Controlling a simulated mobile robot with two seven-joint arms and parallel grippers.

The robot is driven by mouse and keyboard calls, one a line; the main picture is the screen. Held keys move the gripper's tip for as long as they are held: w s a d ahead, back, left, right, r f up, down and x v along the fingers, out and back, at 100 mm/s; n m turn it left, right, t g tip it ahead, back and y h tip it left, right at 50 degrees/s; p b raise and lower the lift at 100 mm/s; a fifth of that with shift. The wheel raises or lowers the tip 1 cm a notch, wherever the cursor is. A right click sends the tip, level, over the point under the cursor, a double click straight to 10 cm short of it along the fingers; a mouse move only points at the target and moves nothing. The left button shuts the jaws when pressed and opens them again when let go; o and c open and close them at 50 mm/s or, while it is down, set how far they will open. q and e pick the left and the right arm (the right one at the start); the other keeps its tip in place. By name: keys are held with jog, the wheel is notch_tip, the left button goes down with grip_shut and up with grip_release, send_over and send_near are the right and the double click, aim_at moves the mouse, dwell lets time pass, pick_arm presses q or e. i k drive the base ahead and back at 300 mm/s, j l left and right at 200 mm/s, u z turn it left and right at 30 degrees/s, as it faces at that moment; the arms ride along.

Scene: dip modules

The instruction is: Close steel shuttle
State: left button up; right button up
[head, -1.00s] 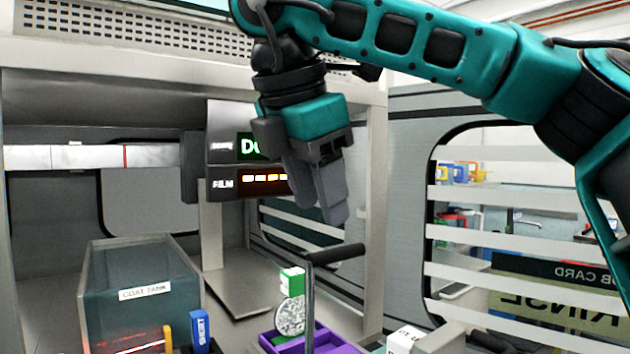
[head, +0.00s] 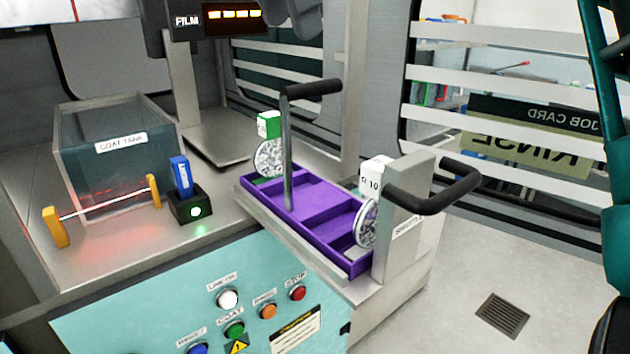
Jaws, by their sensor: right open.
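The steel shuttle (head: 408,225) stands out from the counter on the right, with a black handle (head: 435,200) on its upright front plate. A purple divided tray (head: 322,208) lies in it, open to view. A round silvery piece with a green-and-white block (head: 268,128) stands at the tray's far end; another with a white block marked R-10 (head: 373,172) is at the near end. My left gripper is out of view.
The coat tank (head: 110,160), yellow posts with a glowing bar (head: 105,205) and a blue tag in a black holder (head: 182,178) are left. A button panel (head: 200,310) fronts the counter. Floor right is clear.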

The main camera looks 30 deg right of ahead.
aim_at(404, 206)
jog(key=k+j, duration=0.1)
jog(key=j, duration=0.25)
jog(key=k+j, duration=0.15)
jog(key=j, duration=0.15)
jog(key=k+j, duration=0.1)
jog(key=j, duration=0.25)
jog(key=k+j, duration=0.15)
jog(key=j, duration=0.15)
